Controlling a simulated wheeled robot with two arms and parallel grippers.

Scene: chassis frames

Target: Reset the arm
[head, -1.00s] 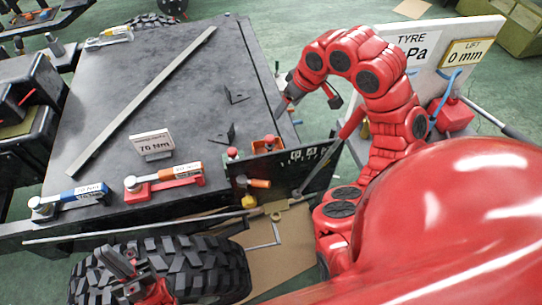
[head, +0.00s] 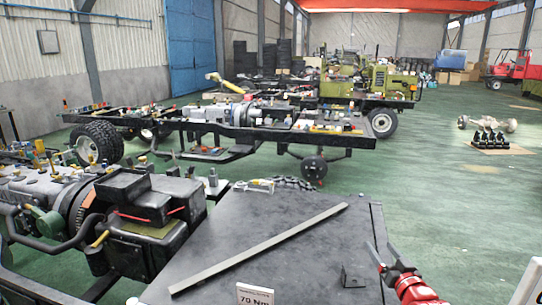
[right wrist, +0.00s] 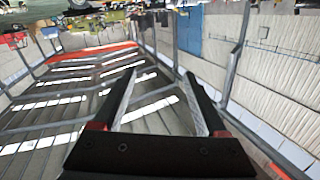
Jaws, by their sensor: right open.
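My red right arm rises into the lower right of the head view. Its gripper (head: 382,253) points up, its two grey fingers spread apart, beside the right edge of the dark flat chassis plate (head: 240,235). In the right wrist view the same gripper (right wrist: 160,75) is open with nothing between its fingers. Beyond the fingers that view shows the hall roof and wall upside down. My left arm and gripper are out of view.
On the plate lie a long grey bar (head: 260,247), a small black bracket (head: 352,277) and a "70 Nm" sign (head: 255,295). An engine block (head: 85,205) stands at left. Another chassis (head: 250,125) stands beyond. Green floor (head: 440,200) is clear at right.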

